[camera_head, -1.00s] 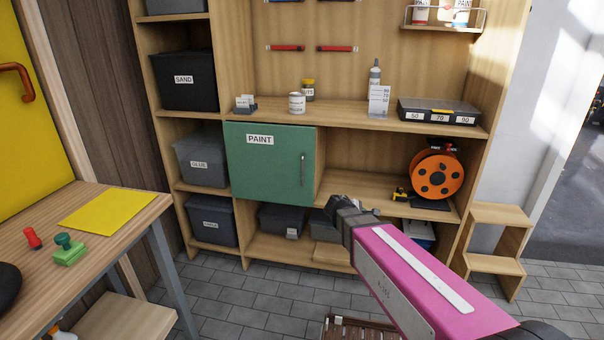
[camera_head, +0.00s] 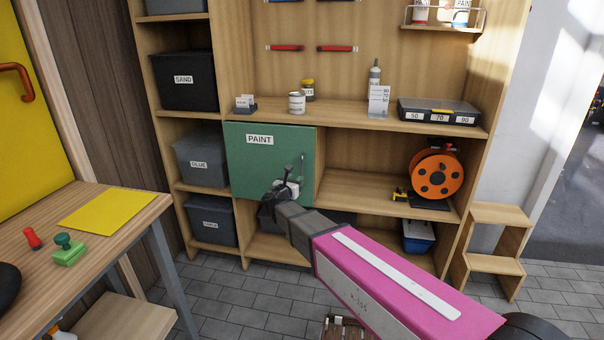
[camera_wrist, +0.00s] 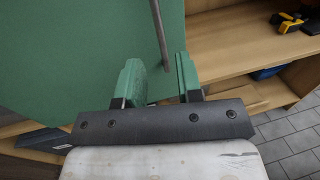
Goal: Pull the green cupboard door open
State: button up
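The green cupboard door (camera_head: 253,165) carries a PAINT label and looks shut in the head view. Its vertical bar handle (camera_head: 302,166) is near the door's right edge, with its lower part hidden by my gripper. My gripper (camera_head: 290,179) is in front of the door's lower right. In the wrist view my gripper (camera_wrist: 160,75) is open, with its two green-padded fingers apart. The grey handle (camera_wrist: 160,35) runs down toward the gap between the fingertips. The door (camera_wrist: 75,45) fills the upper left there. I cannot tell whether the fingers touch the handle.
Right of the door is an open shelf (camera_head: 358,187) with an orange cable reel (camera_head: 436,174). Grey bins stand left of it, including the GLUE bin (camera_head: 200,160). A wooden workbench (camera_head: 140,208) is at the left, and a step stool (camera_head: 495,240) at the right.

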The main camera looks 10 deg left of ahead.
aim_at(302, 172)
jog(key=w, duration=0.2)
jog(key=w+d, duration=0.1)
jog(key=w, duration=0.4)
jog(key=shift+w+d, duration=0.25)
jog(key=shift+w, duration=0.1)
grip_shut()
